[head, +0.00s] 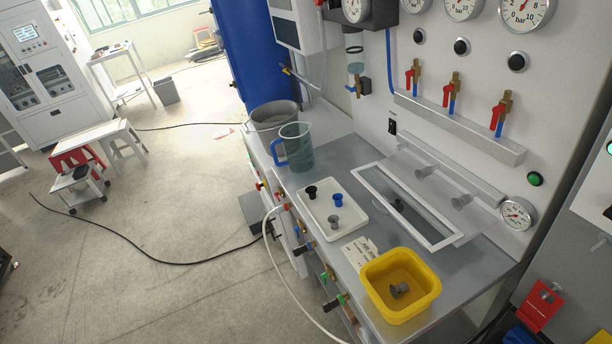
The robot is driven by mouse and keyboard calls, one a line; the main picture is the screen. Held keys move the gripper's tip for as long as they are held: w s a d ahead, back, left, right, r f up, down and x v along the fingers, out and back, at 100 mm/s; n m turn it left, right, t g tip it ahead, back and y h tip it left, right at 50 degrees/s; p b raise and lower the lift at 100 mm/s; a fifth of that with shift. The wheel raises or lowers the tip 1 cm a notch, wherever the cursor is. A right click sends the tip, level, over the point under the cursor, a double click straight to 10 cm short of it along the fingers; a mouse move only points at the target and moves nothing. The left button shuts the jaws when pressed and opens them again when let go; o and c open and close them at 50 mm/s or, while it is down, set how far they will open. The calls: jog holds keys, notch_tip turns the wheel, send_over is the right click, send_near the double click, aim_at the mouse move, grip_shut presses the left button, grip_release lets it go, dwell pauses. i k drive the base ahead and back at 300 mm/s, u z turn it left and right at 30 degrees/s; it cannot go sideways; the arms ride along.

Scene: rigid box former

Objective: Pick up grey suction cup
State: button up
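A small grey suction cup (333,222) stands on a white tray (349,237) on the metal worktop. A black suction cup (311,192) and a blue suction cup (338,200) are on the same tray, a little behind it. Another grey cup-like part (399,291) lies in a yellow bin (381,309) at the front right of the worktop.
A framed opening (374,185) lies right of the tray. A clear jug with blue handle (297,149) and a grey bucket (273,115) stand behind the tray. Red-handled valves (454,92) and gauges line the panel. A white hose (271,275) hangs at the front edge.

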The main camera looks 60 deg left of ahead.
aim_at(334, 220)
jog(key=u, duration=1.1)
